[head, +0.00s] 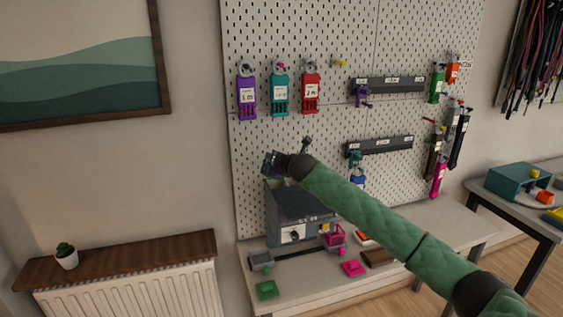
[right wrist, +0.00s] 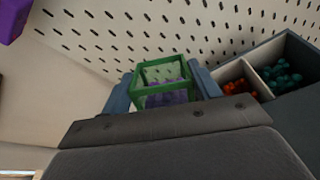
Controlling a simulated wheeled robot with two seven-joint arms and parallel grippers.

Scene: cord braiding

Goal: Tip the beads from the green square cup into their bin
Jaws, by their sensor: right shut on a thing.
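My right gripper (head: 272,161) is raised in front of the pegboard, above the grey box on the bench. In the right wrist view, the blue-grey fingers of my right gripper (right wrist: 161,88) are shut on the green square cup (right wrist: 162,70), one on each side. Purple beads (right wrist: 166,98) show inside the cup. A grey bin (right wrist: 292,102) lies just right of the cup, with orange beads (right wrist: 238,87) and teal beads (right wrist: 284,80) in separate compartments. Other compartments are hidden. In the head view the cup is too small to make out clearly. My left gripper is out of view.
The pegboard (head: 290,30) rises behind, hung with coloured tagged holders and two dark rails (head: 380,146). The grey box (head: 292,235) stands on the bench. A green block (head: 267,290) and a pink piece (head: 353,268) lie on the bench front.

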